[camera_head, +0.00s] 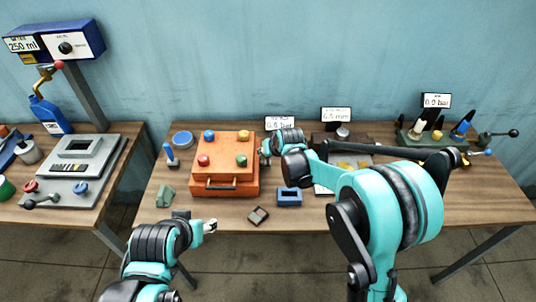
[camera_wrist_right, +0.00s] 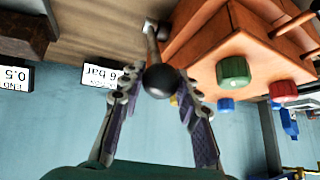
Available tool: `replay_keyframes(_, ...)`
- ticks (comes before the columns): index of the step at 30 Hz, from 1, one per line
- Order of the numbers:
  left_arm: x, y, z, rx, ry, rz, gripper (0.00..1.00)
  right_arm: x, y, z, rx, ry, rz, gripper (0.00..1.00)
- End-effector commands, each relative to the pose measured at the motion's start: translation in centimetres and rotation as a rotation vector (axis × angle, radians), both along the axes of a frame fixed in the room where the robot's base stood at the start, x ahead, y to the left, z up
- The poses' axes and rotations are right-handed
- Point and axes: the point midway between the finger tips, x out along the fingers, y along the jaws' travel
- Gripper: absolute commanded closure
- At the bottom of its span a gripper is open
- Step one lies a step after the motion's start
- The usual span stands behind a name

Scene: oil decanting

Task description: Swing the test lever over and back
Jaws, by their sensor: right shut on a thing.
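The test lever (camera_wrist_right: 152,45) is a thin metallic rod with a black ball knob (camera_wrist_right: 161,81), beside the orange block (camera_wrist_right: 268,62) in the right wrist view. My right gripper (camera_wrist_right: 158,90) has its two fingers around the knob and is shut on the lever. In the head view my right gripper (camera_head: 265,151) is at the right side of the orange block (camera_head: 231,184), and my arm mostly hides the lever there. My left gripper (camera_head: 210,227) is in front of the table's front edge, away from the lever; its finger gap is too small to judge.
The orange block carries blue, yellow, red and green knobs. A bar display (camera_head: 280,123) stands behind my right gripper. A blue tray (camera_head: 289,196) and a small dark tray (camera_head: 258,215) lie nearby. A blue-handled tool (camera_head: 171,154) stands left of the block. A second bench (camera_head: 120,165) stands left.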

Motion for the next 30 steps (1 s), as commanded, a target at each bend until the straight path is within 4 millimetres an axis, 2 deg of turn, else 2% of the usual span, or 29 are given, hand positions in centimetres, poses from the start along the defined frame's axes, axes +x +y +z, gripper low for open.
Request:
replay_keyframes(1, 0.0, 0.0, 0.9, 0.0, 0.0, 0.0, 0.49, 0.9, 0.0, 0.8, 0.001, 0.041, 0.0, 1.0)
replay_keyframes(3, 0.0, 0.0, 1.5, 0.0, 0.0, 0.0, 0.49, 1.7, 0.0, 1.0, 0.001, 0.101, -0.001, 1.0)
replay_keyframes(12, 0.0, 0.0, 2.6, 0.0, 0.0, 0.0, 0.49, 4.6, 0.0, 1.2, 0.002, 0.309, -0.001, 1.0)
replay_keyframes(21, 0.0, 0.0, 2.9, 0.0, 0.0, 0.0, 0.49, 6.1, 0.0, 1.2, 0.001, 0.299, -0.001, 1.0)
replay_keyframes(30, 0.0, 0.0, 2.9, 0.0, 0.0, 0.0, 0.49, 6.4, 0.0, 1.1, 0.001, 0.296, -0.002, 1.0)
